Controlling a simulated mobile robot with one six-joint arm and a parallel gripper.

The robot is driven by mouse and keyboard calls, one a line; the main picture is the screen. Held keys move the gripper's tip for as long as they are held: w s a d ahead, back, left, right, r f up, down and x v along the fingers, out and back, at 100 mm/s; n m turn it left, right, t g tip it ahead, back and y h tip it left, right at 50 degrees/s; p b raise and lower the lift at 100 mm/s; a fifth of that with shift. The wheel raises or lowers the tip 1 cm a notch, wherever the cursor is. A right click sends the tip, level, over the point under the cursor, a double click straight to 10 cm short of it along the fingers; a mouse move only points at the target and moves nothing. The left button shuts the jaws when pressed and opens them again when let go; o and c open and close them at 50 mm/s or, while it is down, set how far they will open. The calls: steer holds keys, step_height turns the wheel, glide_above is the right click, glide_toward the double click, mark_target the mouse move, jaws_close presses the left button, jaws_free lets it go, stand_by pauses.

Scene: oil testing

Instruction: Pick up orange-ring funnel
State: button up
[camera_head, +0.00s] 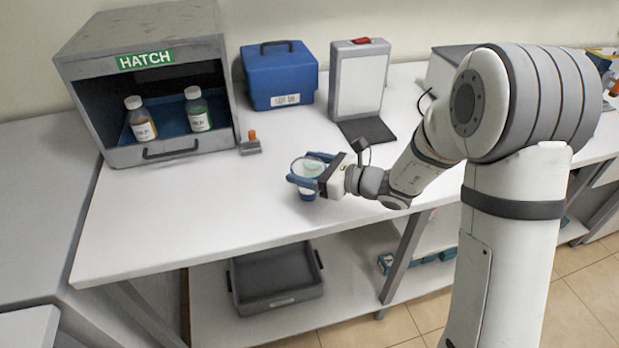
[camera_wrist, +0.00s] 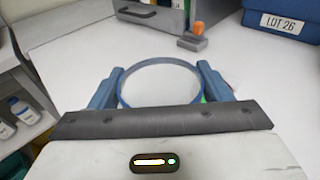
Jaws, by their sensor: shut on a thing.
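A round, wide-mouthed, pale vessel that looks like a funnel (camera_head: 311,169) is between the blue fingers of my gripper (camera_head: 304,170), over the front middle of the table. In the wrist view, its mouth (camera_wrist: 160,86) has a blue rim, and I see no orange ring on it. My gripper (camera_wrist: 160,72) is shut on it, with one finger on each side. A greenish patch shows at the funnel in the head view. Its lower part is mostly hidden, and I cannot tell whether it touches the table.
A grey hatch box (camera_head: 150,85) with two bottles stands at the back left. A small grey block with an orange top (camera_head: 251,144) is beside it. A blue case (camera_head: 280,77) and a grey panelled device (camera_head: 359,80) stand behind. The white tabletop (camera_head: 190,210) is clear at left.

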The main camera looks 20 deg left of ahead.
steer(key=shift+c, duration=0.9)
